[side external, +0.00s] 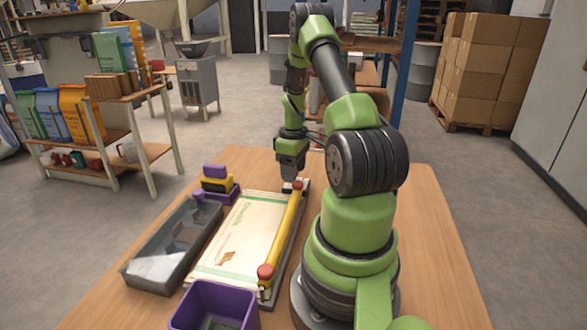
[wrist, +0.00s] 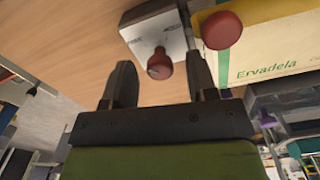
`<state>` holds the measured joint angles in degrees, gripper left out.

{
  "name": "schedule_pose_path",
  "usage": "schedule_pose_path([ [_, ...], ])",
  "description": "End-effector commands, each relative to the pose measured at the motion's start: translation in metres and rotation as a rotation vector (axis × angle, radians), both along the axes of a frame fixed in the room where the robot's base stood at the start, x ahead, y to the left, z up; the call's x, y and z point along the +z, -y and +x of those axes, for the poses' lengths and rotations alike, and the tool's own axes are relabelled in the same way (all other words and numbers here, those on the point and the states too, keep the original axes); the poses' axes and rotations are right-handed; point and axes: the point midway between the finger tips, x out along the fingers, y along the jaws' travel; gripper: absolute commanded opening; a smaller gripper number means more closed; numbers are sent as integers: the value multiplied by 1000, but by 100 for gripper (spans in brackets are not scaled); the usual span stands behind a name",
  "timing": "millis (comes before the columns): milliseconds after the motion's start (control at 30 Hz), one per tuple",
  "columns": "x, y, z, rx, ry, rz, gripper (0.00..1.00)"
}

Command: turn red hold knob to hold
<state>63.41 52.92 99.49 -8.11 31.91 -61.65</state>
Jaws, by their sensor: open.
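In the wrist view a small red knob (wrist: 159,66) stands on a pale plate (wrist: 160,32) with a dark edge and small dark lettering too blurred to read. My gripper (wrist: 160,58) is open. Its two dark fingers appear on either side of the knob with gaps at both sides; I cannot tell how deep the knob sits between them. In the side view my gripper (side external: 290,177) points down over the far end of the sack board, just above the pale plate (side external: 288,187). The knob is hidden there.
A yellow bar (side external: 283,232) with red balls at its ends lies along the sack (side external: 240,235); its far red ball (wrist: 222,30) is close to my right finger.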

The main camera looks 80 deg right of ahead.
Motion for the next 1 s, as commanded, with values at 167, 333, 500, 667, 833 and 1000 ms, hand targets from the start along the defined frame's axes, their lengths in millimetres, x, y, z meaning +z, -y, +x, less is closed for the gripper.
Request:
schedule_pose_path([
  [167, 0, 0, 0, 0, 0, 0, 53],
  [333, 0, 0, 0, 0, 0, 0, 18],
  [500, 0, 0, 0, -1, 0, 0, 3],
  [667, 0, 0, 0, -18, 0, 0, 3],
  [833, 0, 0, 0, -78, -1, 0, 4],
  [1000, 0, 0, 0, -193, -1, 1, 4],
])
